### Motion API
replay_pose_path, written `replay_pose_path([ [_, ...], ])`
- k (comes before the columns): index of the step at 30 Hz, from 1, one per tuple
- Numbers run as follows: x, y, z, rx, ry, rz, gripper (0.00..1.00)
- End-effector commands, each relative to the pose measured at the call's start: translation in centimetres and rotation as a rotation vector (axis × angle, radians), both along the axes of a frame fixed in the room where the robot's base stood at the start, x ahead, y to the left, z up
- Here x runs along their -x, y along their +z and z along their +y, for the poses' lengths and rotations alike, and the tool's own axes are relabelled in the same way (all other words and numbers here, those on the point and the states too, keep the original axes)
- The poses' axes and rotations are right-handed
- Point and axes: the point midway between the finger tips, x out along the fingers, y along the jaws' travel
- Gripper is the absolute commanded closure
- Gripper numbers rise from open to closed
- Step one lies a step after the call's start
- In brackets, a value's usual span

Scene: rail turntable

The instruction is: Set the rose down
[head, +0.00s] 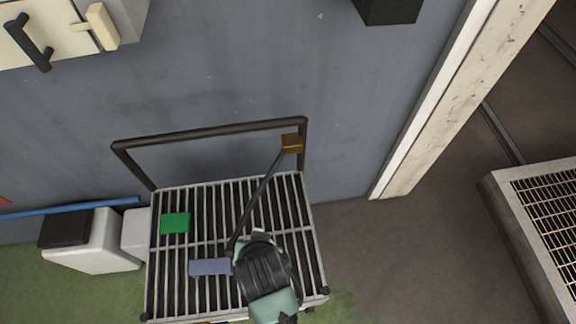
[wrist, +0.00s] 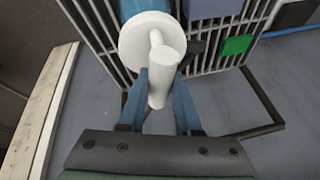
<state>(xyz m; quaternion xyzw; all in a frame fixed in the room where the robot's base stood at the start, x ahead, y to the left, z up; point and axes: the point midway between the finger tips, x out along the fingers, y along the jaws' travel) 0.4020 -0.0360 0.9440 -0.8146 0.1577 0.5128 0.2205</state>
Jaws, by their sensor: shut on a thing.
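The rose looks to be the white piece (wrist: 152,50) in the wrist view, with a round disc and a thick cylindrical neck. My gripper (wrist: 160,100) is shut on it, with the neck between the two blue fingers. In the head view my gripper (head: 258,240) is over the slatted rack (head: 312,250), and only a small white bit shows past it. I cannot tell whether the rose touches the slats.
A green block (head: 175,223) and a lilac block (head: 210,267) lie on the rack. A dark rod with a brown block (head: 291,144) at its end slants across it. A dark rail (head: 210,130) rises at the back. Bare slats show between the blocks.

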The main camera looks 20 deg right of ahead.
Motion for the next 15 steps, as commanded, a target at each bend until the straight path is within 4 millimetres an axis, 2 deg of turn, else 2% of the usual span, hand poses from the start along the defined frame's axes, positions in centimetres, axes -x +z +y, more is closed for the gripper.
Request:
replay_pose_path([
  [6, 0.9, -1.7, -2.5, 0.001, -0.454, -0.003, 1.00],
  [15, 2.4, -2.7, -6.2, 0.001, -1.086, -0.006, 1.00],
])
